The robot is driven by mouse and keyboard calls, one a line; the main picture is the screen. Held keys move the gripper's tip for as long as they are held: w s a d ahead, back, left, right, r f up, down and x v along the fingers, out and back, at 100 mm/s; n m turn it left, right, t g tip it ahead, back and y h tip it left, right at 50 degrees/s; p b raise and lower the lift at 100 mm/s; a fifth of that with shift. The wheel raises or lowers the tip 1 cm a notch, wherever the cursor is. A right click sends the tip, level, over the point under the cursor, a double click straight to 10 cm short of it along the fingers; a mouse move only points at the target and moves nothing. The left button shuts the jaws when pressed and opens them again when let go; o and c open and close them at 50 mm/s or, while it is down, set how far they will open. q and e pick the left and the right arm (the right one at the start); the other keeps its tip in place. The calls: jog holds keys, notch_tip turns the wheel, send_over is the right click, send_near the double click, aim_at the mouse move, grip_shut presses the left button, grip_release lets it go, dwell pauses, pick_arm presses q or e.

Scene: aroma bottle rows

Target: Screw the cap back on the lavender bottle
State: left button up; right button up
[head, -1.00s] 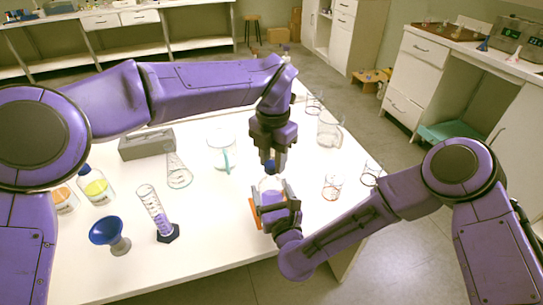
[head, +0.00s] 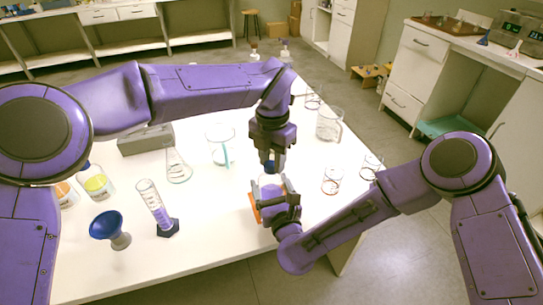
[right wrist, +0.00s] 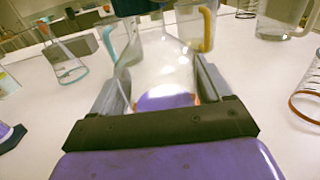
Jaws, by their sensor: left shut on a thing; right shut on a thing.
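The lavender bottle (head: 270,181) is a clear flask with purple liquid, upright near the table's front right edge. My right gripper (head: 272,203) is shut around its body from the front. In the right wrist view, the bottle's clear shoulder (right wrist: 160,62) rises between the fingers, with purple liquid low inside. My left gripper (head: 272,166) points down directly above the bottle, shut on the small blue cap (head: 269,166). The cap is at the bottle's mouth and mostly hidden by the fingers. I cannot tell whether its thread is engaged.
A graduated cylinder (head: 158,213) and a blue funnel (head: 106,226) stand to the left. The front middle table is clear.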

pick_arm(q)
jog(key=shift+f, duration=0.5)
dwell(0.3)
